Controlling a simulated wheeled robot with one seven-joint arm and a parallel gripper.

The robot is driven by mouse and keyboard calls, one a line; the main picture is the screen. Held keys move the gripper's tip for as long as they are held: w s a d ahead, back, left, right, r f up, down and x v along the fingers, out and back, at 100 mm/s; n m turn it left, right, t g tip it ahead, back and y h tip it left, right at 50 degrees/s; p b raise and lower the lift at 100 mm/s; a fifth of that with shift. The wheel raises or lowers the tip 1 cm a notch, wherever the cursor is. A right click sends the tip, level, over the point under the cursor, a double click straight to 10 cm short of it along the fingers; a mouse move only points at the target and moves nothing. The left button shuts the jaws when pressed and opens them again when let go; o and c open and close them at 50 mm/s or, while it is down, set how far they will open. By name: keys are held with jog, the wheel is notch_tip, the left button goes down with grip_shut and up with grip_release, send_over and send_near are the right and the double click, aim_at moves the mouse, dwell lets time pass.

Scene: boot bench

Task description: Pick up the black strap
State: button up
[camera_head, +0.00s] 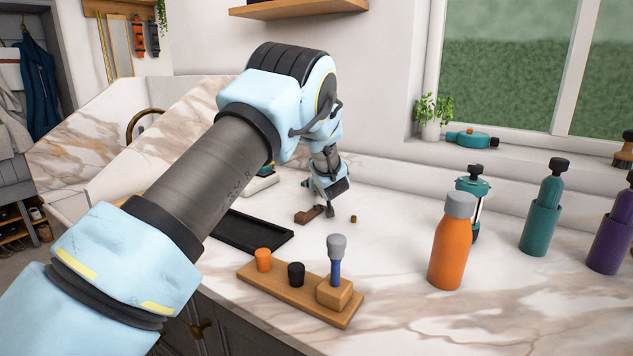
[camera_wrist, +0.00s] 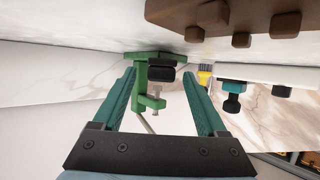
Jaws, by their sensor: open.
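My gripper (camera_head: 326,203) is low over the white marble counter, fingers pointing down. In the wrist view its two teal fingers stand apart, with nothing visibly clamped between them. A small black, rounded piece (camera_wrist: 161,73), possibly the black strap, shows in line with the gap between the fingertips. It sits against a green bracket-like object (camera_wrist: 143,76) beyond them. I cannot tell their distance from the fingers or whether the black piece is loose. In the head view I cannot pick out the strap; my arm covers part of the counter.
A brown wooden piece (camera_head: 308,215) and a small brown bit (camera_head: 353,219) lie by my gripper. A black tray (camera_head: 250,233) and a wooden rack (camera_head: 300,291) are nearer. An orange bottle (camera_head: 452,245) stands to the right. The counter between gripper and bottle is mostly clear.

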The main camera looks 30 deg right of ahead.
jog(key=shift+w+d+f, duration=0.1)
jog(key=shift+w+f, duration=0.05)
jog(key=shift+w, duration=0.25)
grip_shut()
dwell(0.4)
